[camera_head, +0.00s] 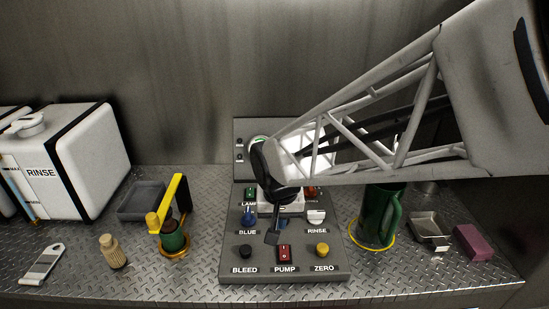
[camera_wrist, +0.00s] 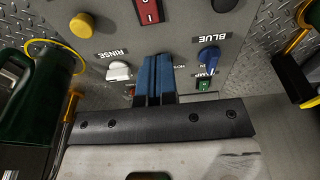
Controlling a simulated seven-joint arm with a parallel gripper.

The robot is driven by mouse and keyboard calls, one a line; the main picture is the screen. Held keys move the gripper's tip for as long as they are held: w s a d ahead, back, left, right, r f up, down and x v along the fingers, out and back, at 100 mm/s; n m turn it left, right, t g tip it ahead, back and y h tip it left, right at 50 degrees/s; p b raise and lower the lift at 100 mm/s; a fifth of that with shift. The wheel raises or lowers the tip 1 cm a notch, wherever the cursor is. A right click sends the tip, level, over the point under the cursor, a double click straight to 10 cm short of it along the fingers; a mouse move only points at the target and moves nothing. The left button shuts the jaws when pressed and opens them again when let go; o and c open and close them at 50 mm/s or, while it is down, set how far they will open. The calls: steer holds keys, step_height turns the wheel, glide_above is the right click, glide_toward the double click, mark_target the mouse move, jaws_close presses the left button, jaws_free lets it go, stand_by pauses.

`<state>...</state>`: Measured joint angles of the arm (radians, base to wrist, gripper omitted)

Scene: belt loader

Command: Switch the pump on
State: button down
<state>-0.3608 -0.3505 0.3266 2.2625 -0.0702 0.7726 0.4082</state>
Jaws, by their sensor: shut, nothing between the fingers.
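The pump switch (camera_head: 284,254) is a red rocker above the PUMP label on the grey control panel (camera_head: 232,272), in the front row between a black knob and a yellow knob. It also shows at the top edge of the wrist view (camera_wrist: 149,11), partly cut off. I cannot tell which side of the rocker is pressed. My gripper (camera_head: 273,239) is shut and empty, pointing down over the panel just behind the pump switch. In the wrist view its blue fingers (camera_wrist: 155,68) are together, apart from the switch in the picture. My arm hides part of the panel's back.
The black BLEED knob (camera_head: 245,251) and yellow ZERO knob (camera_head: 322,250) flank the switch. The blue knob (camera_head: 249,215), white RINSE knob (camera_head: 316,216) and green LAMP switch (camera_head: 250,193) lie behind. A green jug (camera_head: 377,217) stands right; a yellow-handled valve (camera_head: 173,239) stands left.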

mark_target(279, 245)
steer(key=f, duration=0.5)
steer(key=w+f, duration=0.1)
steer(key=f, duration=0.2)
steer(key=shift+w, duration=0.1)
